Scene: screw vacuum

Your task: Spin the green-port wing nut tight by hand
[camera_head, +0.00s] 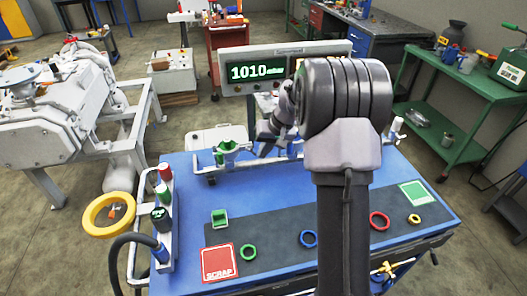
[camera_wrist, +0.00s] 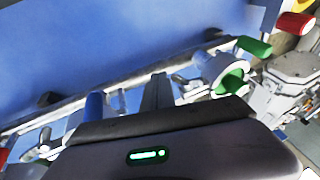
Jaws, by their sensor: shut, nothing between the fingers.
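The green port (camera_head: 228,148) stands at the back left of the blue bench, with a green part on its pale metal fitting. It also shows in the wrist view as a white clamp with a green ring (camera_wrist: 230,82) and a green handle (camera_wrist: 255,47) beside it. The wing nut itself is too small to make out clearly. My gripper (camera_head: 266,145) is just right of the green port, apart from it. Its dark fingers (camera_wrist: 157,92) are together and empty in the wrist view, left of the green ring. My arm hides part of the bench's back.
A blue port part (camera_wrist: 94,106) lies left of my fingers. A display (camera_head: 257,72) behind the bench reads 1010. A red scrap square (camera_head: 217,262) is front left.

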